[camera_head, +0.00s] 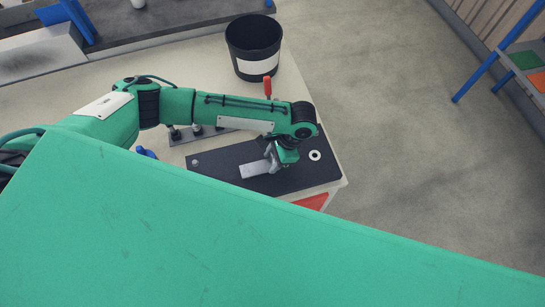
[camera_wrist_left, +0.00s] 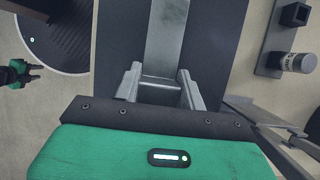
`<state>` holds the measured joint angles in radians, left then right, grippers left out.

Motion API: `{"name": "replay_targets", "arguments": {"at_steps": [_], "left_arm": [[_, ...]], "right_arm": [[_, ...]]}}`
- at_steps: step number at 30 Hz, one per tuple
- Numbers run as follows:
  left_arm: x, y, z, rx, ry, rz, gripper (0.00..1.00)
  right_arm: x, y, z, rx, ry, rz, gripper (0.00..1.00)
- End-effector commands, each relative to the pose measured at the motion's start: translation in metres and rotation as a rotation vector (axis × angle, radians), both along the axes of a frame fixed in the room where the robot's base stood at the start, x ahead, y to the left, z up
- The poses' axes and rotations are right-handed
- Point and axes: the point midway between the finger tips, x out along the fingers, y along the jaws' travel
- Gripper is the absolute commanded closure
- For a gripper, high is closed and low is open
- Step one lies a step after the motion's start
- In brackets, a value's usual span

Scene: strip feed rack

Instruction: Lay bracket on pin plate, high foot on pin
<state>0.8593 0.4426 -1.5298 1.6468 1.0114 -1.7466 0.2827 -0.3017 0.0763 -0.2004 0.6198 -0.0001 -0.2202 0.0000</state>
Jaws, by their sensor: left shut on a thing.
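The bracket is a grey metal strip (camera_head: 257,169) over the dark pin plate (camera_head: 225,172) in the head view. In the left wrist view the bracket (camera_wrist_left: 166,35) runs up from between the fingers. My left gripper (camera_head: 272,155) is shut on its near end; in the wrist view its fingers (camera_wrist_left: 160,90) stand on both sides of it. I cannot tell whether the bracket touches the plate. A small pin (camera_head: 195,162) stands at the plate's left end, and a white ring (camera_head: 315,155) lies at its right. My right gripper (camera_wrist_left: 32,72) shows small in the wrist view, fingers apart, empty.
A black bin (camera_head: 254,45) with a white label stands behind the arm, near a red-handled item (camera_head: 267,86). A dark fixture (camera_head: 190,134) with several posts lies behind the plate. The pale table (camera_head: 210,65) has free room at the back.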

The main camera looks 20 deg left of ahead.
Motion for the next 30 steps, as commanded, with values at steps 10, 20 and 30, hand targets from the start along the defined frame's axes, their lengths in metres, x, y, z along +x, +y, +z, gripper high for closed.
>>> {"name": "replay_targets", "arguments": {"at_steps": [10,20,30], "left_arm": [[0.0,0.0,-0.006,-0.001,0.001,0.0,0.96],[0.0,0.0,-0.011,-0.001,0.001,0.0,0.51],[0.0,0.0,-0.012,0.0,0.001,0.0,0.34]], "right_arm": [[0.0,0.0,-0.001,0.0,0.0,0.001,0.64],[0.002,-0.004,-0.001,-0.004,-0.002,0.002,0.64],[0.002,-0.006,-0.002,-0.006,-0.002,0.001,0.64]]}}
